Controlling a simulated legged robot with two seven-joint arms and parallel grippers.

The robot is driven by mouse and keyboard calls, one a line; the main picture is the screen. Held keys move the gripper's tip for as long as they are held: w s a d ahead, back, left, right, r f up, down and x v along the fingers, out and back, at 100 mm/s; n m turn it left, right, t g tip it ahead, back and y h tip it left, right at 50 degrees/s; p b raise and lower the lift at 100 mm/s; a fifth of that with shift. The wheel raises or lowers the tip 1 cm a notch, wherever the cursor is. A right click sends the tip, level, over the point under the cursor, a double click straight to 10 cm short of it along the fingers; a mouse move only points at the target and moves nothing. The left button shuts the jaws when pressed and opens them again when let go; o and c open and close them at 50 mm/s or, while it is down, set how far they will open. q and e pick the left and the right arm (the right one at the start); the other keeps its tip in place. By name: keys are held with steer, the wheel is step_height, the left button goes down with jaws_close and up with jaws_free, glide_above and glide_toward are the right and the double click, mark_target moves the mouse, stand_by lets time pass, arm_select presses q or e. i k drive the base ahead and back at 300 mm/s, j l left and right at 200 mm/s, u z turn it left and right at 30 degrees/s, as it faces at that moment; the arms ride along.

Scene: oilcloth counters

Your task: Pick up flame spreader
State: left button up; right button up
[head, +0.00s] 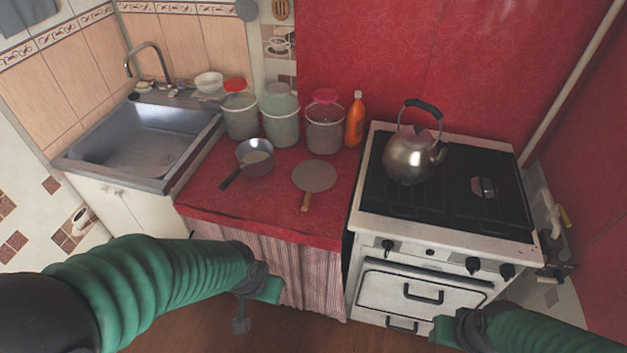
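The flame spreader (314,176) looks like a flat round grey disc with a short wooden handle. It lies on the red counter (225,203), with its handle pointing toward the front edge. My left gripper (258,297) is in front of the counter's striped curtain, below and to the left of the disc, and apart from it. My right gripper (445,328) is low in front of the stove, farther from the disc. Neither gripper touches the flame spreader. The gap between the fingers is unclear on both.
A saucepan (256,158) stands left of the disc. Several lidded jars and an orange bottle (355,120) stand behind it. The stove (440,225) with a kettle (408,160) is at the right. A metal sink (140,155) is at the left.

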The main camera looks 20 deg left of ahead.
mark_target(310, 175)
steer(key=i+j+u, duration=0.55)
steer(key=u, duration=0.15)
steer(key=i+u, duration=0.35)
steer(key=i, duration=0.15)
